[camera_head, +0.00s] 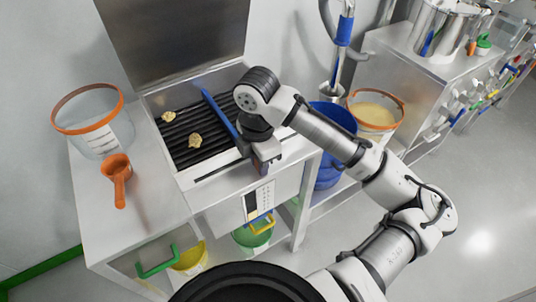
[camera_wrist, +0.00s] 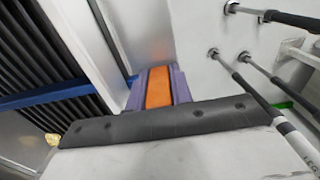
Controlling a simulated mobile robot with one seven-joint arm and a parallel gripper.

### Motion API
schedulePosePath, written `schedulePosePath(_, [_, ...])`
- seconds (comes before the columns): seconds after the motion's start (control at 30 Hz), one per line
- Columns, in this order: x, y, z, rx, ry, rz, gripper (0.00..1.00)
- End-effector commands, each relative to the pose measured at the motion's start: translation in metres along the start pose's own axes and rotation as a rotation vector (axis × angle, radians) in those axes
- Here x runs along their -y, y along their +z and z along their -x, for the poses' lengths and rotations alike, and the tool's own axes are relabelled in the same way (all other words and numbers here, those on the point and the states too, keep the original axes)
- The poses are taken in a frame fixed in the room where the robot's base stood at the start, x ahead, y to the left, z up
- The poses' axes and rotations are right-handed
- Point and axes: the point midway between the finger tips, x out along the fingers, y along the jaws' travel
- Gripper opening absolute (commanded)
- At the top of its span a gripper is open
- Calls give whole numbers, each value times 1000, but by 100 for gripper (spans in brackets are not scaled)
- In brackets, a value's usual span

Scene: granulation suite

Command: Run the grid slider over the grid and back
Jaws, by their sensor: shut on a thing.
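The grid (camera_head: 181,129) is a set of dark parallel bars in a metal frame on the bench, with its lid raised behind. The grid slider (camera_head: 220,112) is a blue bar lying across the bars, right of the grid's middle. In the wrist view the blue slider (camera_wrist: 45,96) crosses the bars at left. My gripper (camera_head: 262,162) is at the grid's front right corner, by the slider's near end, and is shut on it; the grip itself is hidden. A purple and orange piece (camera_wrist: 158,88) shows at my gripper in the wrist view; I cannot tell what it is.
Two tan lumps (camera_head: 195,140) (camera_head: 168,116) lie on the grid, left of the slider. A clear orange-rimmed tub (camera_head: 88,120) and an orange scoop (camera_head: 117,180) stand left on the bench. A blue bin (camera_head: 335,120) and an orange-rimmed tub (camera_head: 378,112) are at right.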

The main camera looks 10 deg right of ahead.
Motion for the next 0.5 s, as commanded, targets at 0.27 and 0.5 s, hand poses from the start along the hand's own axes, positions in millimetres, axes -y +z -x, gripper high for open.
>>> schedulePosePath(0.27, [0, -15, 1, 0, 2, 1, 0])
schedulePosePath(0.5, [0, -15, 1, 0, 2, 0, 0])
